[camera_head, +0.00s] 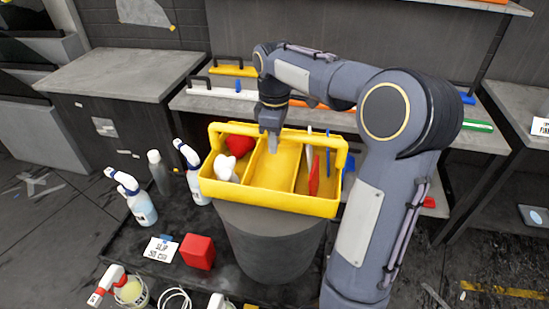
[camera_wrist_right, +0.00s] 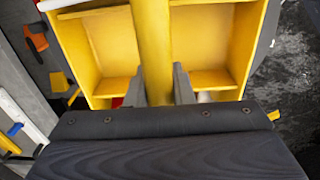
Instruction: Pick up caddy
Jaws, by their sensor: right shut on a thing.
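The yellow caddy (camera_head: 275,200) stands on a round grey pedestal (camera_head: 270,245) in the head view. It holds a white item and a red item in its left compartment and slim tools, one of them red, on the right. My right gripper (camera_head: 272,143) comes from above and is shut on the caddy's handle bar. In the right wrist view the gripper's two fingers (camera_wrist_right: 160,88) lie on either side of the yellow handle bar (camera_wrist_right: 152,45), with the caddy's compartments below. Whether the caddy's base touches the pedestal is hard to tell. My left gripper is not in view.
Spray bottles (camera_head: 135,198) and a red block (camera_head: 197,251) stand on the dark platform left of the pedestal, near a white label card (camera_head: 160,249). A grey workbench (camera_head: 115,72) is at the back left. A shelf with long-handled tools (camera_head: 215,93) is behind the caddy.

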